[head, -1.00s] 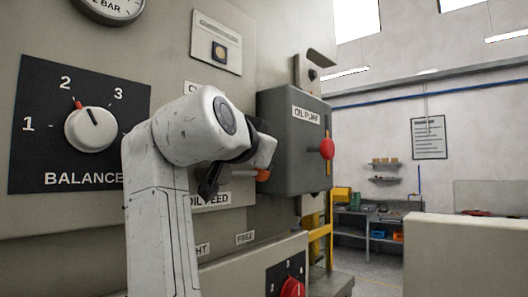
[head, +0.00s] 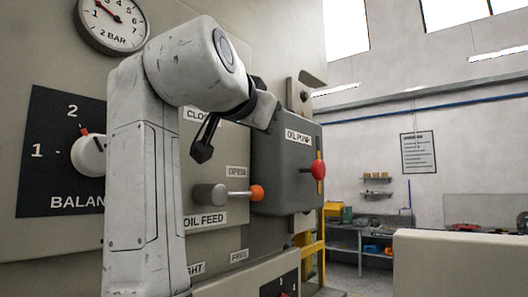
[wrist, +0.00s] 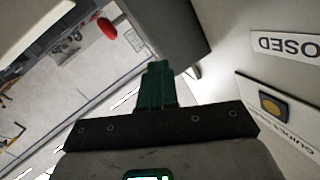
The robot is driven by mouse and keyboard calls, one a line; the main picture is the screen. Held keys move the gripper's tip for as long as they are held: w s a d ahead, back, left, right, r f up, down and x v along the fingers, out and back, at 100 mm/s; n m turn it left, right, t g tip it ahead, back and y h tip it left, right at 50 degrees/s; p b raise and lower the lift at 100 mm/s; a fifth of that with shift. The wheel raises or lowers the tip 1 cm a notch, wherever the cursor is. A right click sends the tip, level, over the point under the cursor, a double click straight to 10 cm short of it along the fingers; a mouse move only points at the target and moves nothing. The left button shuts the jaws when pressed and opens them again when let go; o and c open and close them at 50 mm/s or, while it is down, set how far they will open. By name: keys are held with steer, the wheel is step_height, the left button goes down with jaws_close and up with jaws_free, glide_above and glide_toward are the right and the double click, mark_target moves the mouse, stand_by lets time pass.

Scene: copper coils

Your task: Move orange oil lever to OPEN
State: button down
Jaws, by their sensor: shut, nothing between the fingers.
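The oil lever has a grey hub (head: 210,195) and a thin rod ending in an orange knob (head: 257,193). It points horizontally right, above the OIL FEED label (head: 205,220). A CLOSED label (wrist: 287,45) shows upside down in the wrist view, and partly behind my arm in the head view. A smaller label (head: 237,171) above the rod is hard to read. My gripper (head: 202,153) hangs above the hub, apart from the lever. Its dark green fingers (wrist: 156,85) are shut and empty in the wrist view, where the lever does not show.
The grey OIL PUMP box (head: 285,165) juts out just right of the lever, with a red knob (head: 318,169) on its side. The BALANCE dial (head: 88,155) is at left, partly behind my arm. A pale block (head: 460,265) stands at right, before shelves and a bench.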

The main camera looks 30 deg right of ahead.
steer(key=shift+s+a+r, duration=0.3)
steer(key=shift+r, duration=0.15)
steer(key=shift+s+a+r, duration=0.3)
steer(key=shift+r, duration=0.15)
